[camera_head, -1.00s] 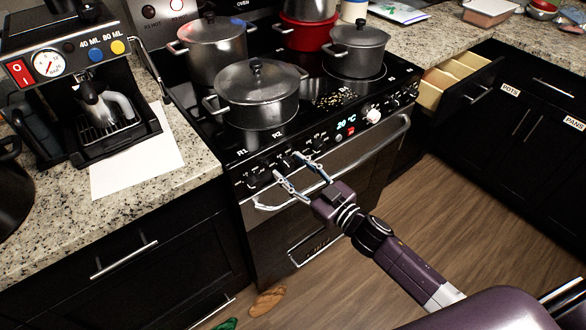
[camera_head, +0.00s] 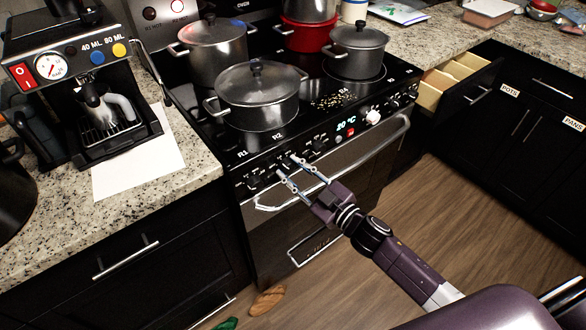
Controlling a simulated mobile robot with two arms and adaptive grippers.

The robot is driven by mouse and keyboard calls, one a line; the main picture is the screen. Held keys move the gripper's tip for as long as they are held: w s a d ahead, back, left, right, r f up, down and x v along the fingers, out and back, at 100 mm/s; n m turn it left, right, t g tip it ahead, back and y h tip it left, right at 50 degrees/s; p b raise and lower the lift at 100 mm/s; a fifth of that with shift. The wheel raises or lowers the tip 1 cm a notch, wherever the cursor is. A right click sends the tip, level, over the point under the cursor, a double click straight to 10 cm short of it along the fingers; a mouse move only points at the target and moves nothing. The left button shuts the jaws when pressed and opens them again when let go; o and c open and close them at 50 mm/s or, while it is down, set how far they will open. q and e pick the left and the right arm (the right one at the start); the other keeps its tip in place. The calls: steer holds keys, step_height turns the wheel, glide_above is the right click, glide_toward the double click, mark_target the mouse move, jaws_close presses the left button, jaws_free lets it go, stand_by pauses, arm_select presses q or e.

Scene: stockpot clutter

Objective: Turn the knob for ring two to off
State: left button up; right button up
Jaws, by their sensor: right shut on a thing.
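The stove's front panel (camera_head: 320,147) carries a row of dark knobs, with a small "20 °C" display and one white knob further right. The marks R1 and R2 (camera_head: 278,135) show on the black cooktop edge above the left knobs. My right gripper (camera_head: 286,165) reaches the panel from the lower right. Its two fingers are shut on a dark knob (camera_head: 284,162) roughly below the R2 mark. The fingers hide part of this knob, and its pointer is too small to read. My left gripper is not in view.
A lidded pot (camera_head: 257,96) stands on the front left ring, with other pots (camera_head: 356,50) behind. The oven handle (camera_head: 375,148) runs just below the panel. A coffee machine (camera_head: 80,85) stands on the left counter. A drawer (camera_head: 462,75) is open at right.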

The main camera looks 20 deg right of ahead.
steer(key=n+p, duration=0.1)
steer(key=n, duration=0.4)
steer(key=shift+a+n, duration=0.1)
steer(key=shift+n, duration=0.3)
stand_by(0.4)
steer(key=o, duration=1.2)
steer(key=shift+c, duration=0.2)
steer(key=shift+s, duration=0.1)
steer(key=v, duration=1.2)
steer(key=shift+r, duration=0.15)
steer(key=shift+a, duration=0.15)
